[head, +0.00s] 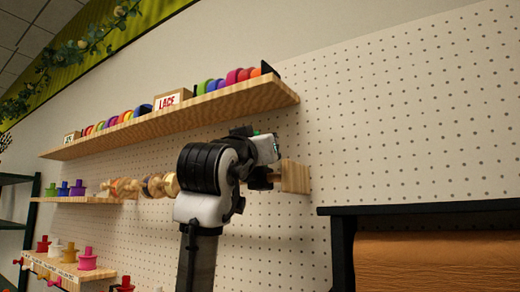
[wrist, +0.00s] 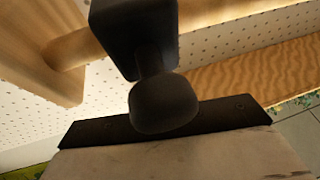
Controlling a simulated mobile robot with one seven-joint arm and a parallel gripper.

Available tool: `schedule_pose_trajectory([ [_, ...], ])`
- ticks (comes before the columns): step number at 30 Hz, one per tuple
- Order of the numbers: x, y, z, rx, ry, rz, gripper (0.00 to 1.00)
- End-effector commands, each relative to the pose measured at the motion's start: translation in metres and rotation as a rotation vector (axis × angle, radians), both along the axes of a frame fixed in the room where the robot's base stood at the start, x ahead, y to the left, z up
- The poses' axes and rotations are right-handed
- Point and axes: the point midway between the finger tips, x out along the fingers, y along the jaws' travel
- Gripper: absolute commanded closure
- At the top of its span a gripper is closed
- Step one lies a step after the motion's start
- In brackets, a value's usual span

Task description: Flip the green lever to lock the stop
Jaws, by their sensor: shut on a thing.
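My gripper (head: 260,179) is at the right end of the wooden spool rod, close to the wooden end block (head: 294,177) on the pegboard wall. In the wrist view, the dark gripper parts (wrist: 135,35) lie across the wooden rod (wrist: 75,46), with a wooden block (wrist: 35,65) to the left. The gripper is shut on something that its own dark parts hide. I cannot pick out the green lever or the stop in either view, so I cannot tell the lever's position.
Spools (head: 150,185) sit on the rod left of my arm. A wooden shelf (head: 200,112) with ribbon rolls and a LACE box runs above the gripper. Lower shelves with coloured spools (head: 87,260) are at left. A dark-framed brown roll (head: 440,260) stands at lower right.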

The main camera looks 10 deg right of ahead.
Motion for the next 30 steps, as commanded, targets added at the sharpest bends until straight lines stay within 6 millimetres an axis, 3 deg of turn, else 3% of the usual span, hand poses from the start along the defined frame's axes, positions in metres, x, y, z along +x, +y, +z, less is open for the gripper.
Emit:
schedule_pose_trajectory([
  [7,-0.003,0.0,0.005,-0.005,-0.012,-0.001,1.0],
  [9,-0.003,0.0,0.005,-0.005,-0.012,-0.001,0.85],
  [13,-0.003,0.0,0.005,-0.004,-0.011,-0.001,0.69],
  [23,-0.004,0.002,0.0,-0.002,-0.006,0.0,0.69],
  [30,-0.034,0.021,-0.018,-0.002,-0.008,-0.001,0.69],
])
